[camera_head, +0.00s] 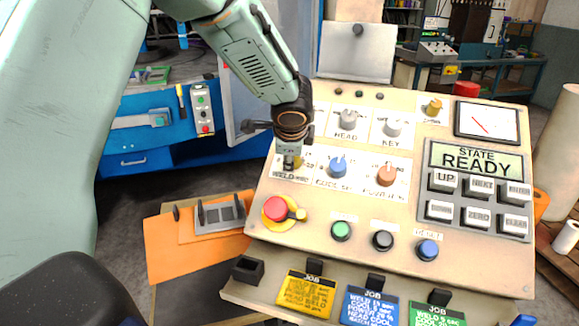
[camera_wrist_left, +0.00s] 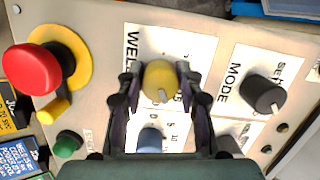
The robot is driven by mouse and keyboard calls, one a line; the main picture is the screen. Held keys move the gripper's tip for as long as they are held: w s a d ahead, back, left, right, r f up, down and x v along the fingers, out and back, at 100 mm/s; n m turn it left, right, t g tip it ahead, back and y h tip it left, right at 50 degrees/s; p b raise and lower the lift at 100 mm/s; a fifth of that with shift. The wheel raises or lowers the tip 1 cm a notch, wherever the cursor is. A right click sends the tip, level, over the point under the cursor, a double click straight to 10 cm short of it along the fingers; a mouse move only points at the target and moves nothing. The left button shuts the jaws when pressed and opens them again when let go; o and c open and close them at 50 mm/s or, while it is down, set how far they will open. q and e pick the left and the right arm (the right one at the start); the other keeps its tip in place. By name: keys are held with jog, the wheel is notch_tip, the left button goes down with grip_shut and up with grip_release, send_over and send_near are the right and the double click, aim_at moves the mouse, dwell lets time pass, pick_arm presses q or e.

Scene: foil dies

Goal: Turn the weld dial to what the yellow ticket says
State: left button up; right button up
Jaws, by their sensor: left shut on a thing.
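The yellow weld dial (camera_wrist_left: 158,78) sits on a white label marked WELD on the beige control panel. My left gripper (camera_wrist_left: 156,95) is shut on this dial, with one finger on each side. The dial's pale pointer line faces the bottom of the wrist view, slightly right. In the head view my left gripper (camera_head: 291,160) comes down over the dial and hides part of it and its scale. The yellow ticket (camera_head: 305,293) stands in the panel's front ledge, headed JOB. Its first line starts with WELD, but the number is too small to read surely. My right gripper is not in view.
A blue dial (camera_head: 338,167) and an orange dial (camera_head: 386,175) sit right of the weld dial. A red mushroom button (camera_head: 276,209) is close below it. Blue (camera_head: 369,307) and green (camera_head: 436,315) tickets stand beside the yellow one. The screen (camera_head: 477,159) reads STATE READY.

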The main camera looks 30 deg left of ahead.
pick_arm(q)
jog(key=m+b, duration=0.2)
jog(key=m, duration=0.1)
jog(key=m+b, duration=0.1)
jog(key=shift+f+m+t, duration=0.25)
jog(key=shift+m+t, duration=0.15)
dwell(0.4)
jog(key=o, duration=0.8)
jog(key=shift+c, duration=0.2)
jog(key=o, duration=0.4)
jog(key=shift+w, duration=0.15)
jog(key=shift+r, duration=0.1)
jog(key=shift+r, duration=0.15)
